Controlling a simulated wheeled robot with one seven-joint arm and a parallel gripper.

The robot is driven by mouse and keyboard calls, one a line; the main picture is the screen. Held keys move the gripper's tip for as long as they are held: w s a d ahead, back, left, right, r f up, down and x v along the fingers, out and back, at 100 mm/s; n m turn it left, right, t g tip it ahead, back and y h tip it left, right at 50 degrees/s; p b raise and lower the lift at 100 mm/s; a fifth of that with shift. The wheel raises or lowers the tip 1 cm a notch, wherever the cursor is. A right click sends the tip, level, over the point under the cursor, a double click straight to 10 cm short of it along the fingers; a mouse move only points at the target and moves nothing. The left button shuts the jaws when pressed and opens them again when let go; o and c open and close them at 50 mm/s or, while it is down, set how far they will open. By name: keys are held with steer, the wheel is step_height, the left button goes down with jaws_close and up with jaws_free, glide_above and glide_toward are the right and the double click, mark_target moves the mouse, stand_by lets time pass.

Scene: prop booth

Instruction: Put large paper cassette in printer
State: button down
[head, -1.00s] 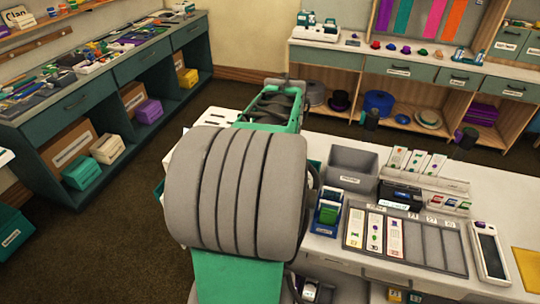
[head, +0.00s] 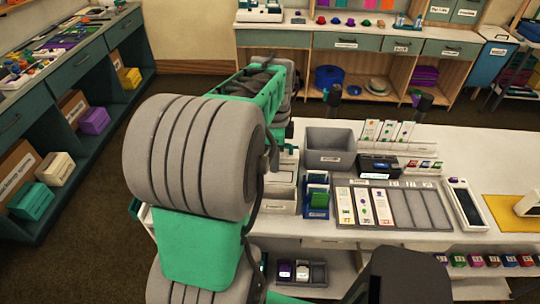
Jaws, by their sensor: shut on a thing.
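A black boxy device with a white label (head: 378,166), which looks like the printer, stands on the white counter behind the card tray. I cannot make out a slot on it. I cannot pick out the large paper cassette. My green and grey arm fills the left middle and reaches away over the counter's left end. Its wrist end is partly covered by its own links, and my gripper is not visible. Whatever my gripper has in it is hidden too.
A grey bin (head: 330,146), a blue card box (head: 317,197) and a grey tray of cards (head: 395,207) crowd the counter (head: 490,160). A tablet-like device (head: 468,203) and a yellow mat (head: 508,212) lie right. A dark shape (head: 410,272) blocks the lower front.

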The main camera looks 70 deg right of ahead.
steer(key=shift+f+b, duration=1.7)
steer(key=shift+f, duration=0.6)
steer(key=shift+w, duration=0.15)
steer(key=shift+f, duration=0.2)
step_height(320, 180, down, 8)
steer(key=b, duration=0.5)
steer(key=shift+r, duration=0.25)
stand_by(0.3)
steer(key=c, duration=0.8)
jaws_free()
steer(key=shift+c, duration=0.2)
